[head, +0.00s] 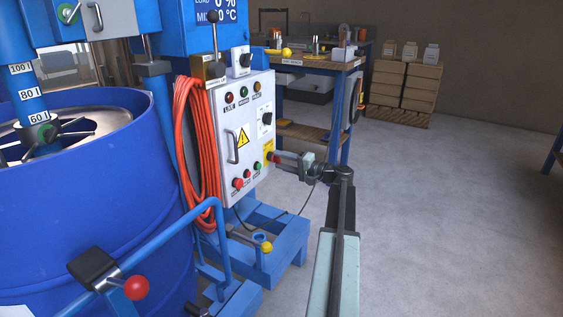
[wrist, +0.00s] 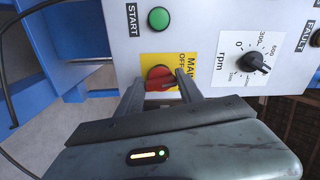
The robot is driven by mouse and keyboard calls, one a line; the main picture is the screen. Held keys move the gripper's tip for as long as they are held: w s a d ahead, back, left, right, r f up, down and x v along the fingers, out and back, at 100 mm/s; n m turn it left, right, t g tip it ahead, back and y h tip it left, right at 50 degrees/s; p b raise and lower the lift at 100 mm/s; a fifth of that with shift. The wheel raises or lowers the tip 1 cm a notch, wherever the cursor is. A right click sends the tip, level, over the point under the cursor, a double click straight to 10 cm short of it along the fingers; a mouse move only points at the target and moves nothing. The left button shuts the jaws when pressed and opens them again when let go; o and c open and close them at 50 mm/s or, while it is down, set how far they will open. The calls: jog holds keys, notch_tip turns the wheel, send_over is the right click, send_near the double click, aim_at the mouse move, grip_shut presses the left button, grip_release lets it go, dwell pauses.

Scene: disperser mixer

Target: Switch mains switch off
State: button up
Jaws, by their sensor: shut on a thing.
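The mains switch (wrist: 160,77) is a red rotary knob on a yellow plate (wrist: 150,62) marked MAIN and OFF. In the wrist view the plate appears turned sideways. My gripper (wrist: 161,84) is shut on the red knob, with one finger on each side of it. In the head view my gripper (head: 277,158) reaches the right edge of the grey control panel (head: 232,160) from the right, at the yellow plate. The fingers hide part of the knob and plate, and I cannot tell the exact setting of the knob.
A green START button (wrist: 158,18) and a black rpm dial (wrist: 253,62) are close to the switch. An orange cable (head: 190,140) hangs left of the panel. A blue drum (head: 90,210) stands at the left. The floor (head: 450,200) at the right is clear.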

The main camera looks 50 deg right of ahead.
jog(key=n, duration=0.6)
jog(key=shift+f+n, duration=0.2)
jog(key=shift+n, duration=0.1)
dwell(0.3)
jog(key=o, duration=1.4)
jog(key=shift+s, duration=0.15)
jog(key=v, duration=0.7)
jog(key=shift+s+d, duration=0.1)
jog(key=shift+s, duration=0.2)
